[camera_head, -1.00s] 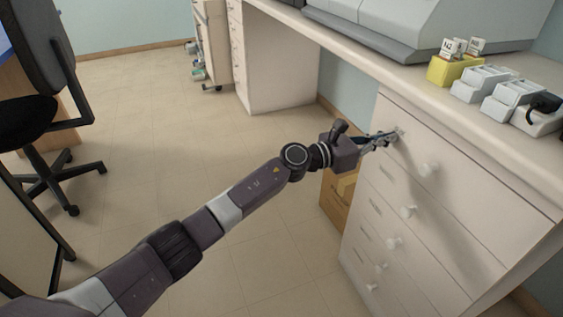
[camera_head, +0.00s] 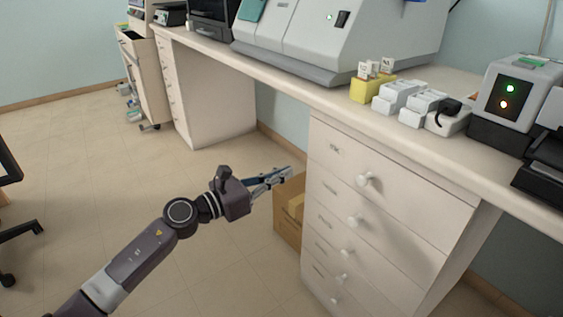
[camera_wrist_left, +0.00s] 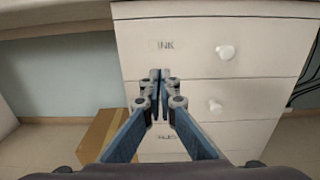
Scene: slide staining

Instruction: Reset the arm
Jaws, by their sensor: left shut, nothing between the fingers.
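My left gripper (camera_head: 289,173) is shut and empty, held in front of the white drawer cabinet (camera_head: 395,200), at the left of its front. In the left wrist view its fingertips (camera_wrist_left: 160,75) meet in front of the drawers. The top drawer (camera_wrist_left: 190,48) has a round white knob (camera_wrist_left: 225,52). The drawers appear closed. My left arm (camera_head: 150,250) reaches in from the lower left over open floor. My right gripper is in neither view.
A cardboard box (camera_head: 289,213) stands on the floor beside the cabinet. The counter above holds a yellow rack (camera_head: 372,89), white trays (camera_head: 398,97) and a large grey machine (camera_head: 330,35). A grey device with lights (camera_head: 513,98) stands at right.

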